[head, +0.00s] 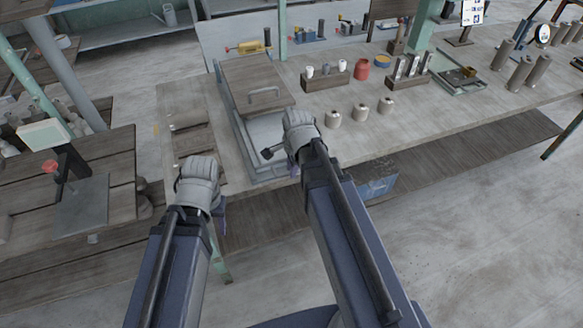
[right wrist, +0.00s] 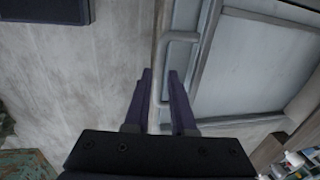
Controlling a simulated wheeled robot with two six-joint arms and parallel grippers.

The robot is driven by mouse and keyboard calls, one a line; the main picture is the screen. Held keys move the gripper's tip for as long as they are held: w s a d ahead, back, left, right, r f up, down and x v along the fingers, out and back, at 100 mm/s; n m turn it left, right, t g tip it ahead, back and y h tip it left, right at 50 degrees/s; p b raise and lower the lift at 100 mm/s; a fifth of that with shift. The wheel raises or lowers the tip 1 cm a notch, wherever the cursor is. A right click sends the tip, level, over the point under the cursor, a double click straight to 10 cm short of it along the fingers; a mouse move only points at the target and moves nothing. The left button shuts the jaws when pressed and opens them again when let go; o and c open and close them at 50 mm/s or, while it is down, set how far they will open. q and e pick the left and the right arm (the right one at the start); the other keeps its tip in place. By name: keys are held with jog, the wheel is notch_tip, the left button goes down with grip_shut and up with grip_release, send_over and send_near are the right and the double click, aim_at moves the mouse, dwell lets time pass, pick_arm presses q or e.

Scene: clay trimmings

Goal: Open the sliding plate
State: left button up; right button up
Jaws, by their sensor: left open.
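A brown wooden plate with a metal handle (head: 262,95) lies over the back part of a grey metal frame (head: 240,150) on the workbench. The front of the frame shows a bare pale surface. My right gripper (head: 292,165) is low at the frame's front right corner, mostly hidden by its wrist. In the right wrist view its two fingers (right wrist: 160,72) are apart, with a U-shaped handle (right wrist: 180,37) at and beyond the tips; I cannot tell whether they touch it. My left gripper (head: 222,213) is open at the bench's front edge, left of the frame, mostly hidden by its wrist.
Three small pale pots (head: 360,112) stand right of the frame. Behind them are a wooden rack (head: 327,80) and a red jar (head: 362,69). A side table with a stand (head: 80,200) is at the left. A blue crate (head: 377,187) sits below the bench.

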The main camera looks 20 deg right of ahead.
jog(key=shift+o, duration=1.4)
jog(key=shift+r, duration=0.1)
notch_tip(320, 180, up, 8)
jog(key=s+p, duration=0.1)
jog(key=p, duration=0.6)
jog(key=shift+s+f+p, duration=0.2)
jog(key=shift+f+p, duration=0.05)
jog(key=shift+p, duration=0.05)
jog(key=shift+c, duration=0.3)
